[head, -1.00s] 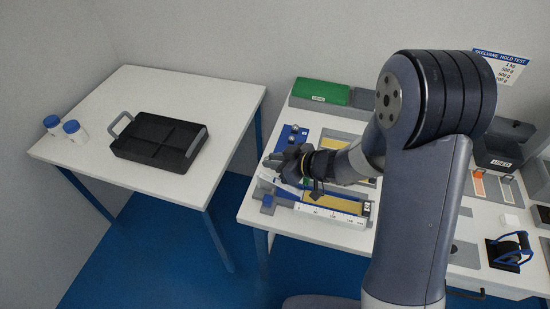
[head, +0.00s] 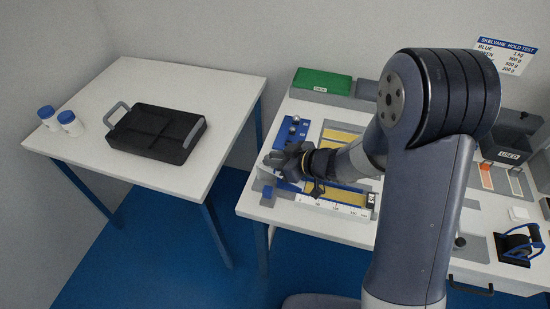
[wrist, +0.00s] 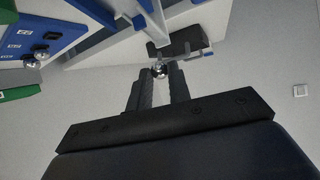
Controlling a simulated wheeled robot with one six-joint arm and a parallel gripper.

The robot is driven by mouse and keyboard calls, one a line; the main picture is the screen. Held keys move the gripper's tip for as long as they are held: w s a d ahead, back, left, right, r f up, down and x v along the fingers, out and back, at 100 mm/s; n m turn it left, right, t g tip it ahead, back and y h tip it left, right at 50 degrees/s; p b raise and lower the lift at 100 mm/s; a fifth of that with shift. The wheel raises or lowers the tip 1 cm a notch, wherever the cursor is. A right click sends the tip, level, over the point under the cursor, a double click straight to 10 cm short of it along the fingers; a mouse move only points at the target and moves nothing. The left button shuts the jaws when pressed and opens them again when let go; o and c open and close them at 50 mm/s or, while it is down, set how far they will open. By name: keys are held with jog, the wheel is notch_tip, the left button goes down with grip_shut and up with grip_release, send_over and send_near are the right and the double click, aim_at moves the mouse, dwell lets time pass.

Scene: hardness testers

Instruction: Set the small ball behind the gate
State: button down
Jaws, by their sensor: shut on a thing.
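My gripper (wrist: 158,80) is shut on a small shiny ball (wrist: 159,69), held at its fingertips in the wrist view. In the head view my gripper (head: 278,160) is over the left end of a track with a white scale (head: 335,207) and yellow strips; the ball is hidden there. A blue ball rack (head: 290,133) stands just behind my gripper; the wrist view shows two shiny balls on this rack (wrist: 22,38). I cannot clearly make out the gate; my gripper covers part of the track's left end. A small blue piece (head: 267,191) shows there.
A green box (head: 322,82) is at the back of the bench. A used-parts bin (head: 510,148) and a blue-handled tool (head: 518,245) are at right.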

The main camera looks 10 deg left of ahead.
aim_at(276, 175)
jog(key=shift+f+b, duration=0.95)
jog(key=shift+f, duration=0.65)
jog(key=shift+d, duration=0.1)
jog(key=c, duration=1.2)
grip_release()
jog(key=shift+c, duration=0.2)
jog(key=p+v, duration=0.1)
jog(key=v, duration=0.9)
jog(key=shift+s+d+r, duration=0.15)
jog(key=shift+d+r, duration=0.05)
jog(key=shift+d, duration=0.15)
